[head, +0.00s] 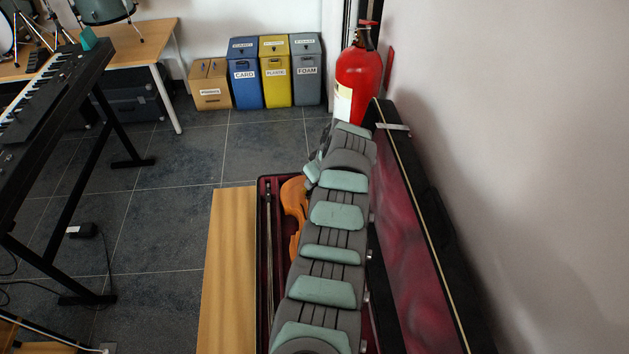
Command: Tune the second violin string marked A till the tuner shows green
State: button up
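An orange-brown violin (293,199) lies in an open case with a dark red lining. My arm covers most of the violin, so only part of its body edge shows on the left. Its strings, pegs and the A mark are hidden. My arm reaches from the bottom of the view up over the case and bends down at its far end.
A bow (268,240) lies along the case's left side. The case lid (420,240) stands open by the right wall. A wooden bench (228,270) is left of the case. A red fire extinguisher (358,80), bins (276,85) and a keyboard (45,90) stand farther off.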

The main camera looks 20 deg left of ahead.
jog(key=shift+f, duration=0.1)
jog(key=shift+c, duration=0.4)
grip_shut()
